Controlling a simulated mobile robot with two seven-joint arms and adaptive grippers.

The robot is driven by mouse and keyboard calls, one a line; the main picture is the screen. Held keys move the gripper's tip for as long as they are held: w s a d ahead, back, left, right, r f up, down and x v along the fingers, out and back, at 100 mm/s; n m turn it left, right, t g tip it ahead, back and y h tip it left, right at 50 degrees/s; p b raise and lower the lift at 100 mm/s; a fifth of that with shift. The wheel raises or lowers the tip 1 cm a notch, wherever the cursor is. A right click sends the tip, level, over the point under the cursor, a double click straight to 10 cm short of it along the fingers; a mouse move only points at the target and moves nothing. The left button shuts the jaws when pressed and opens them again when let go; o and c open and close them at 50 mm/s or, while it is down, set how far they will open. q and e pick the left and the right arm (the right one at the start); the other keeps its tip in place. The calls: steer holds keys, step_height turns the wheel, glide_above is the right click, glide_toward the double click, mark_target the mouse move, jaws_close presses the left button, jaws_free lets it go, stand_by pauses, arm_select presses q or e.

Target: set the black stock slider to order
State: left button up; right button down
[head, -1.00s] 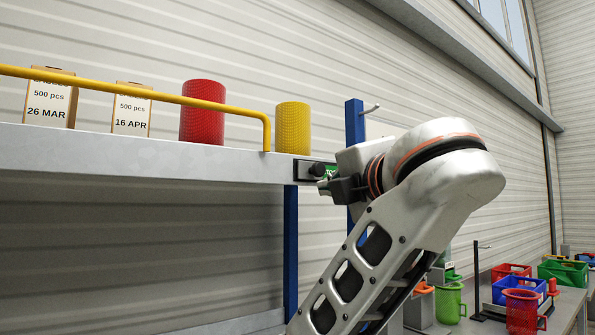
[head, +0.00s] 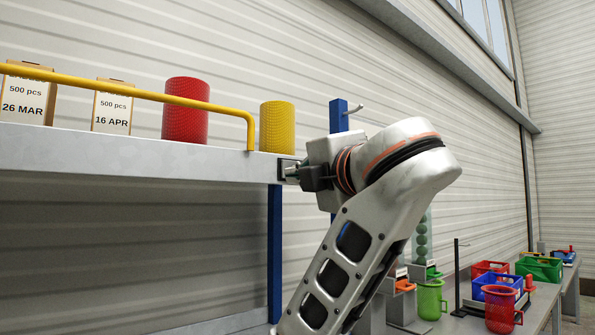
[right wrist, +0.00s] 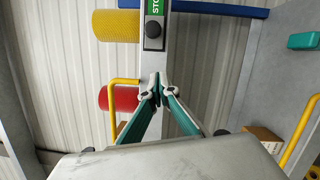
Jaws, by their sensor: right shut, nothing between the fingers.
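The black slider knob (right wrist: 154,30) sits on a dark plate on the shelf's front edge in the right wrist view. A green label (right wrist: 154,7) with white letters, cut off by the frame edge, shows beside it, above it in that picture. In the head view only the left end of the slider plate (head: 281,170) shows; my gripper hides the knob and label. My right gripper (head: 289,171) is shut and empty in front of the plate. In the right wrist view its fingertips (right wrist: 157,90) meet below the knob, apart from it in the picture. My left gripper is not in view.
A blue post (head: 275,250) stands below. Baskets (head: 540,268) are on a table at the right.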

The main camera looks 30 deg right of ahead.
mark_target(283, 172)
steer(key=w+d, duration=0.1)
steer(key=w, duration=0.1)
steer(key=w+d+r+p, duration=0.1)
steer(key=w, duration=0.1)
steer(key=w+d+p, duration=0.1)
steer(key=w, duration=0.2)
steer(key=shift+d+r, duration=0.2)
steer(key=shift+d, duration=0.15)
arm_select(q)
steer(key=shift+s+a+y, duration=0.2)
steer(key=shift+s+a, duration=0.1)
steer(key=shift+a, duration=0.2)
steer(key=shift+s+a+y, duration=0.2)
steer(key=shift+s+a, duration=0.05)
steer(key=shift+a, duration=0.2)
arm_select(e)
steer(key=shift+d, duration=0.5)
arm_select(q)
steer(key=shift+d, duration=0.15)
arm_select(e)
steer(key=shift+d, duration=0.1)
